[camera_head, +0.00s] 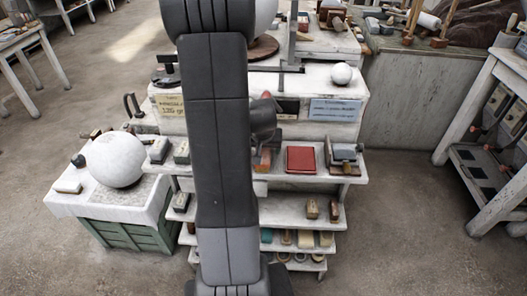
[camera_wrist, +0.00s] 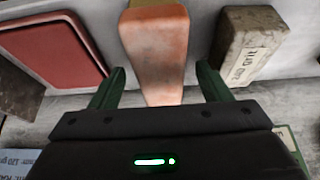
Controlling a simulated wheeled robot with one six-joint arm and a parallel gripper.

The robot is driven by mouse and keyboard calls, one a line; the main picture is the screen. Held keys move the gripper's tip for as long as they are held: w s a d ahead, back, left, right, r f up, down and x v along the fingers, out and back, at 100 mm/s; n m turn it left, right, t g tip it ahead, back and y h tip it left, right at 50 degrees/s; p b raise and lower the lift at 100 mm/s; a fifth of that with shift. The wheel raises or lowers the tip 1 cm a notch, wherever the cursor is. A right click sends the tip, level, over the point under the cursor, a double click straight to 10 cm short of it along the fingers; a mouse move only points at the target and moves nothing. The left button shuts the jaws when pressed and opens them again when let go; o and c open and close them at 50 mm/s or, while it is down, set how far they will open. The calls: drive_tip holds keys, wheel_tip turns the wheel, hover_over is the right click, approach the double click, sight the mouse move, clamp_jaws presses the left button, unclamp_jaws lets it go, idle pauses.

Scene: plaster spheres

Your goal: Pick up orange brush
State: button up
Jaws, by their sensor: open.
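The orange brush (camera_wrist: 155,50) lies on a pale shelf in the middle of the wrist view, its near end toward me. My gripper (camera_wrist: 161,74) is open, with one green finger on each side of the brush's near end and visible gaps between. I cannot tell how high the fingertips are above the shelf. In the head view the orange brush (camera_head: 262,159) shows only in part beside my arm, which hides the rest. My wrist shows there above it, but the fingers cannot be made out.
A red tray (camera_wrist: 52,52) lies left of the brush in the wrist view, and a worn grit block (camera_wrist: 248,45) lies close on the right. In the head view, a white sphere (camera_head: 115,160) sits on a cloth-covered crate at the left. Lower shelves hold small blocks (camera_head: 312,209).

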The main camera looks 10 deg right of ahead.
drive_tip(key=shift+x, duration=1.05)
drive_tip(key=c, duration=1.1)
drive_tip(key=shift+c, duration=0.2)
drive_tip(key=shift+r, duration=0.15)
drive_tip(key=shift+s+r, duration=0.1)
drive_tip(key=shift+r, duration=0.05)
wheel_tip(320, 180, up, 7)
drive_tip(key=shift+f+b, duration=0.1)
drive_tip(key=shift+b, duration=0.5)
drive_tip(key=s+a+b, duration=0.2)
drive_tip(key=s, duration=0.7)
drive_tip(key=s+a+b, duration=0.2)
drive_tip(key=s+a, duration=0.1)
drive_tip(key=s, duration=0.7)
drive_tip(key=shift+a, duration=0.25)
